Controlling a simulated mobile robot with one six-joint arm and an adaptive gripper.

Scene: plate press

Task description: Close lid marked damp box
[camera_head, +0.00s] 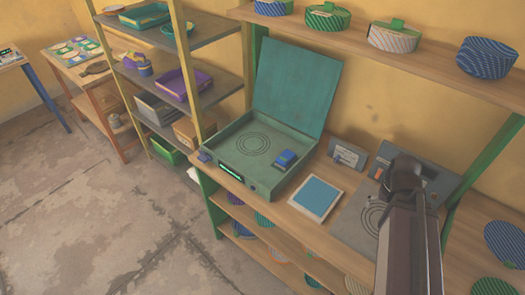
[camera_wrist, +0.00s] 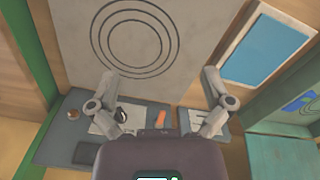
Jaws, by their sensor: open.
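A green box (camera_head: 222,168) stands on the wooden bench in the head view. Its flat green lid (camera_head: 297,85) is open, standing up and leaning back at the rear. A small blue block (camera_head: 286,158) sits inside the box at the right, and rings mark its floor. I cannot read a damp mark on it. My gripper (camera_wrist: 161,88) is open and empty in the wrist view, over the bench right of the box. In the head view my arm hides much of that area. A green part at the wrist view's lower right (camera_wrist: 285,160) seems to be the box.
A blue pad with a pale frame (camera_head: 316,196) lies right of the box. A grey plate with rings (camera_wrist: 80,75) is beyond it. A shelf (camera_head: 400,62) with woven round containers runs above the bench. A storage rack (camera_head: 184,75) stands left.

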